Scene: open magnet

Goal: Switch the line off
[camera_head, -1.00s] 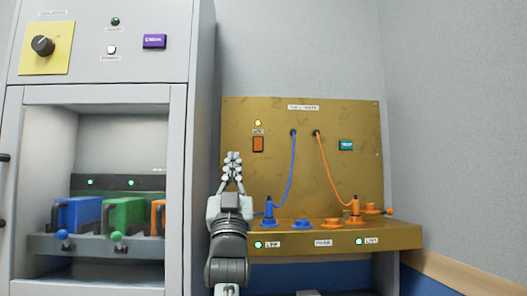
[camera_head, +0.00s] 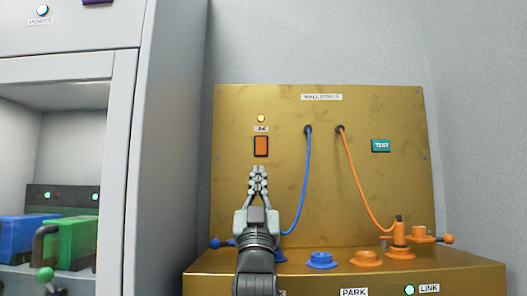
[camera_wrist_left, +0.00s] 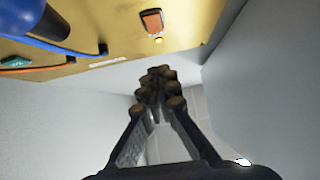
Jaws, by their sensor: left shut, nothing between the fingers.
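The orange-brown rocker switch (camera_head: 261,146) is on the gold wall panel (camera_head: 370,110), under a small label and a lit yellow lamp (camera_head: 261,118). The switch (camera_wrist_left: 151,21) and the lamp (camera_wrist_left: 159,40) also show in the left wrist view. My left gripper (camera_head: 258,172) points up just below the switch in the head view. Its fingertips are together, with nothing held; the wrist view shows them closed too (camera_wrist_left: 158,80). I see a gap between fingertips and switch in both views and cannot tell any contact. My right gripper is not in view.
A blue cable (camera_head: 307,170) and an orange cable (camera_head: 358,183) hang right of the gripper, above orange and blue sockets on the ledge (camera_head: 220,260). A teal TEST button (camera_head: 381,145) is on the right. A grey cabinet (camera_head: 165,150) stands close on the left.

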